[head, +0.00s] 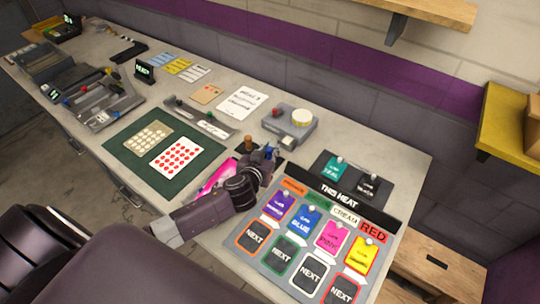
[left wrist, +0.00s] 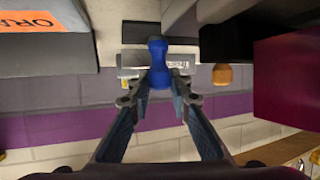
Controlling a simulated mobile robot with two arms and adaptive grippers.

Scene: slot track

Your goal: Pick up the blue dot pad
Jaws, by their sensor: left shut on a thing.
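My left gripper (head: 266,155) is over the middle of the table, just left of the "THIS HEAT" board. In the left wrist view the gripper (left wrist: 158,88) is shut on a blue, waisted, knob-like piece, the blue dot pad (left wrist: 157,62). Its rounded end sticks out beyond the fingertips. In the head view only a little blue shows at the fingertips, and the arm hides the rest. I cannot tell whether the pad touches anything below. My right gripper is not in view.
A brown wooden knob (head: 249,144) stands close beside the gripper. Behind is a grey holder (head: 291,127) with a red knob and a cream roll. A green mat (head: 125,152) with dotted cards lies left. The board (head: 272,262) with coloured tags is in front on the right.

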